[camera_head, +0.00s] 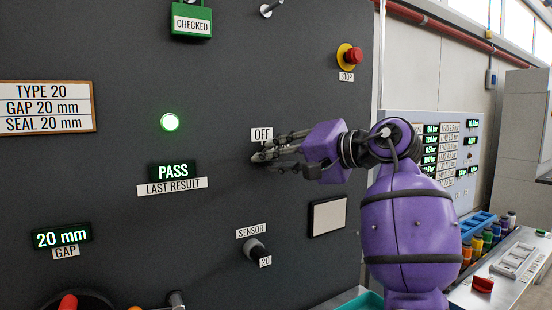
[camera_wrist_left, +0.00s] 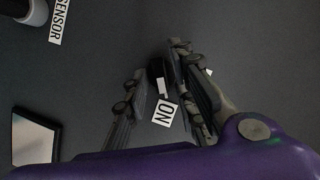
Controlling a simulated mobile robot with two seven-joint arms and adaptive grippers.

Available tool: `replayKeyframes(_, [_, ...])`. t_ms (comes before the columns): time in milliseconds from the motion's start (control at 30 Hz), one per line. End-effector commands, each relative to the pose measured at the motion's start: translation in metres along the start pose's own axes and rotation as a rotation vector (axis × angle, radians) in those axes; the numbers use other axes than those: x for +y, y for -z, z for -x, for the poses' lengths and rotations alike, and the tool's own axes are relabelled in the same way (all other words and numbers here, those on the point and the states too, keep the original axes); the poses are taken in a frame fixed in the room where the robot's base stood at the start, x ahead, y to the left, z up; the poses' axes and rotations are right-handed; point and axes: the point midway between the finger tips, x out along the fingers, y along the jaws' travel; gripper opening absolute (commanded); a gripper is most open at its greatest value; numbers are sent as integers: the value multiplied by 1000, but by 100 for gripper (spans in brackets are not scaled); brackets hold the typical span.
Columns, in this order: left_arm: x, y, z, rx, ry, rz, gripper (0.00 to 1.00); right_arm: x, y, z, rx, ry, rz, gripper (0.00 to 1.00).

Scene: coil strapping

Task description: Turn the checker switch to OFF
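The checker switch is a small black knob (camera_wrist_left: 156,70) with a white pointer mark on the dark panel. In the left wrist view the mark points toward the ON label (camera_wrist_left: 165,112). I see narrow gaps; contact is not clear. My right gripper is in neither view.
Below are the SENSOR knob (camera_head: 256,250) and a pale square plate (camera_head: 328,216). A red STOP button (camera_head: 352,56) is up right. The PASS display (camera_head: 173,171) and a lit green lamp (camera_head: 169,122) are left.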

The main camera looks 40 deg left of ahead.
Motion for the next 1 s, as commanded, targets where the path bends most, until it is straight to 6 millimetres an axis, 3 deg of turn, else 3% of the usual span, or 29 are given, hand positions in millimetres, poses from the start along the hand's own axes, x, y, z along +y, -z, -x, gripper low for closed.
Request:
replayKeyframes(33, [0, 0, 0, 0, 0, 0, 13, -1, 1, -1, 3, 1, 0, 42])
replayKeyframes(133, [0, 0, 0, 0, 0, 0, 0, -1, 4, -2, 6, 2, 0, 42])
replayKeyframes(567, [-2, 1, 1, 1, -17, 41, 0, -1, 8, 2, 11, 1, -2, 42])
replayKeyframes(1000, [-10, 1, 1, 0, -141, 343, 0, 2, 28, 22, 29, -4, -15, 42])
